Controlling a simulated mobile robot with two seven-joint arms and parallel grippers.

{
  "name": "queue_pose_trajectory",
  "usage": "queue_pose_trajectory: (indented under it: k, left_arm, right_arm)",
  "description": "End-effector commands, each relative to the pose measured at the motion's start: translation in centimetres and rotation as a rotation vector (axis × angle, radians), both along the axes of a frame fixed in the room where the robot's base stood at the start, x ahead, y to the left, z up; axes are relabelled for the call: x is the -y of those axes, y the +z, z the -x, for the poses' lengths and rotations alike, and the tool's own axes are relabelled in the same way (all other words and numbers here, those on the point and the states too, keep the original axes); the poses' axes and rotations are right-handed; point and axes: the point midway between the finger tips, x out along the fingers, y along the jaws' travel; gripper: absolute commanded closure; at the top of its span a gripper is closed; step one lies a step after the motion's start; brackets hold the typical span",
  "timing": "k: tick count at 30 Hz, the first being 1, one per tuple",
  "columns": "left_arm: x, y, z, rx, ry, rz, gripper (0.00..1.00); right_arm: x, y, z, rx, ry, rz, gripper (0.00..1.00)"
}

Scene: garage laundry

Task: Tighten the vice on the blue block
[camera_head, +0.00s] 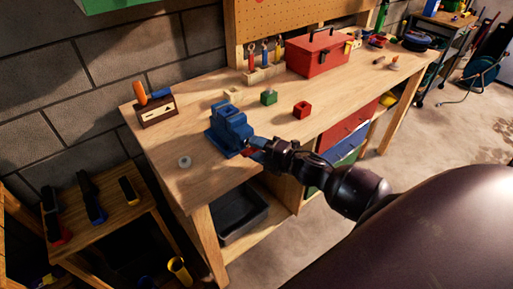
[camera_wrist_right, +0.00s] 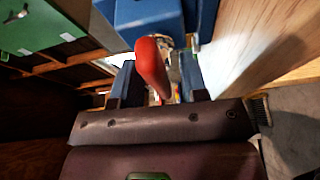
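The blue vice (camera_head: 222,139) stands near the front edge of the wooden workbench, toward its left end. A blue shape (camera_head: 229,113) shows at the top of its jaws; I cannot clearly tell the blue block from the vice. The vice also shows large at the top of the wrist view (camera_wrist_right: 148,20). My right gripper (camera_head: 256,147) is at the front of the vice. In the wrist view, the vice's red handle (camera_wrist_right: 152,66) lies between its fingers (camera_wrist_right: 158,83), which stand apart with gaps beside the handle. My left gripper is not in view.
On the workbench (camera_head: 190,180) are a green block (camera_head: 268,97), a red block (camera_head: 302,109), a red toolbox (camera_head: 317,52), a screwdriver holder (camera_head: 157,110) and a pale ring (camera_head: 184,162). A dark bin (camera_head: 243,217) sits on the shelf below. The front left bench top is mostly clear.

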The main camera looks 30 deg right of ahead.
Motion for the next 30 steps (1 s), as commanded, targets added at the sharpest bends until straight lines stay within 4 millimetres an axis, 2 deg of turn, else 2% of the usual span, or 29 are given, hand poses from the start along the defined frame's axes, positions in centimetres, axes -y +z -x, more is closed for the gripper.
queue_pose_trajectory:
  k: [1,6,8,20,30]
  left_arm:
    - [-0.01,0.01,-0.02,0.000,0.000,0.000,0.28]
    - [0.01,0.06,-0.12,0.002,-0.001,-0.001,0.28]
    - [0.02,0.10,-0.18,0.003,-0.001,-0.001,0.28]
    - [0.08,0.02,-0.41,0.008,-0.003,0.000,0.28]
    - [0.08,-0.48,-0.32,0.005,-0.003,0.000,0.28]
  right_arm:
    - [0.00,0.00,0.01,0.000,0.000,0.000,0.67]
    - [0.00,0.01,0.02,0.000,0.000,0.000,0.93]
    - [0.01,0.01,0.02,0.000,0.000,0.000,1.00]
    - [0.00,-0.06,0.03,-0.006,-0.001,-0.091,1.00]
    - [-0.02,-0.13,0.04,-0.030,-0.002,-0.369,1.00]
